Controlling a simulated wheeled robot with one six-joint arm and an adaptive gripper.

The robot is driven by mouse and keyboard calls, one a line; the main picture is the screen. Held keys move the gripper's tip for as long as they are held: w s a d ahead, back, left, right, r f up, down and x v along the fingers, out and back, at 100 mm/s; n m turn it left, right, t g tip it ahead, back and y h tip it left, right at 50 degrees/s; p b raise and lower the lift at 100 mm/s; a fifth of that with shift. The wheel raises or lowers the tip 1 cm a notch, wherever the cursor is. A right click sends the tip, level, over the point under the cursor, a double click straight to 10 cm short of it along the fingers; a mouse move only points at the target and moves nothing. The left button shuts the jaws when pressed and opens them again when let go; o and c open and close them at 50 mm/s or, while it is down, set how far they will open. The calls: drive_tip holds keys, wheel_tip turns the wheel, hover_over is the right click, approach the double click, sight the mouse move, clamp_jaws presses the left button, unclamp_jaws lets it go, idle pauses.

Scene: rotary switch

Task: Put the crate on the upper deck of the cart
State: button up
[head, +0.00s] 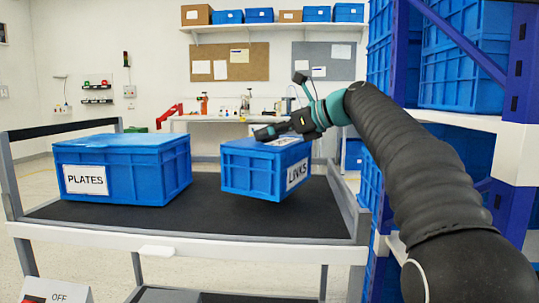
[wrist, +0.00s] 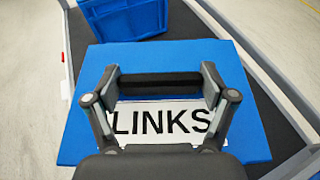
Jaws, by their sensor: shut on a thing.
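A blue crate labelled LINKS (head: 250,172) is at the right part of the cart's black upper deck (head: 190,220). My gripper (head: 268,135) is over its top, shut on its dark handle bar. In the wrist view, the two fingers (wrist: 160,85) sit at the ends of that bar, above the LINKS label (wrist: 160,118) on the blue top (wrist: 85,125).
A blue crate labelled PLATES (head: 125,170) stands on the left of the same deck, with a gap between the two. Grey rails (head: 345,205) edge the cart. A blue rack with crates (head: 460,65) stands close on the right. Bare deck shows in front.

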drive_tip(key=shift+a+f+b, duration=0.1)
drive_tip(key=shift+f+b, duration=0.95)
drive_tip(key=shift+f, duration=0.9)
drive_tip(key=o, duration=1.7)
drive_tip(key=shift+f, duration=0.15)
drive_tip(key=shift+d+r, duration=0.2)
drive_tip(key=p+v, duration=0.2)
drive_tip(key=v, duration=0.9)
drive_tip(key=shift+s+d, duration=0.15)
drive_tip(key=shift+d, duration=0.15)
